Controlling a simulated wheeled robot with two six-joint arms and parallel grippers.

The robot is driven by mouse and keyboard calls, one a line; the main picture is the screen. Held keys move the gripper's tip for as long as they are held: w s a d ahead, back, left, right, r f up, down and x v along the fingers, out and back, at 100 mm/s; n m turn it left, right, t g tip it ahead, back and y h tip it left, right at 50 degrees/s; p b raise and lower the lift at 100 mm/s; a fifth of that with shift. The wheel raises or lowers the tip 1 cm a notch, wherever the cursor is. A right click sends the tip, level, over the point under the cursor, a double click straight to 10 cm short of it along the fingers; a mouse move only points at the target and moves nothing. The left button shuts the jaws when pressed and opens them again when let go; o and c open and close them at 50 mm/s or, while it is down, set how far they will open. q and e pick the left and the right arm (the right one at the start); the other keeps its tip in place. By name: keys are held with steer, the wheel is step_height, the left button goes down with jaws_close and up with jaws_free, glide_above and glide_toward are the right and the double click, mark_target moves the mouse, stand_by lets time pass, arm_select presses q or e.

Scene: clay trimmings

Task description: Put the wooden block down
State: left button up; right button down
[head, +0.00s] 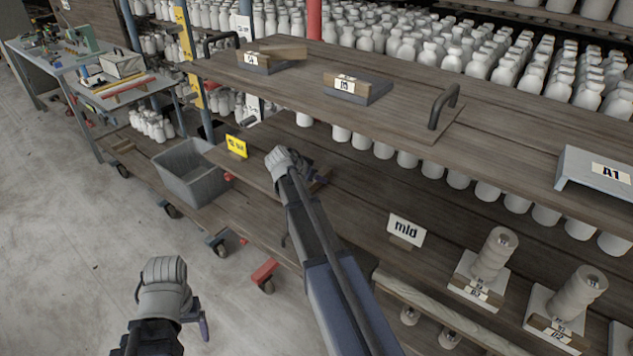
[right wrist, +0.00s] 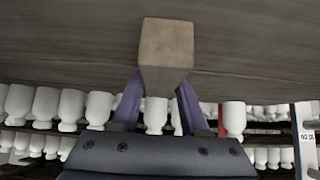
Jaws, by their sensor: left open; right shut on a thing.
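The wooden block (right wrist: 166,45) is a plain tan piece between the two purple fingers of my right gripper (right wrist: 160,100) in the right wrist view. Its front face looks towards the camera, with a grey-brown plank surface behind it; I cannot tell if they touch. In the head view my right gripper (head: 318,180) is at the lower shelf, beneath the overhanging upper board, and the block is not clearly seen there. My left gripper (head: 200,318) is open and empty over the floor at lower left, its fingers pointing down.
A yellow sign (head: 236,146), a grey bin (head: 190,172) and a "mld" sign (head: 406,231) are around the lower shelf.

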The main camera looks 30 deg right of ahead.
steer(key=shift+r, duration=0.1)
steer(key=shift+f, duration=0.2)
steer(key=shift+c, duration=2.1)
jaws_free()
steer(key=shift+r, duration=0.2)
steer(key=shift+a+r+p, duration=0.15)
steer(key=shift+r+p, duration=0.15)
steer(key=p+v, duration=0.8)
steer(key=v, duration=0.3)
steer(key=shift+s+a, duration=0.2)
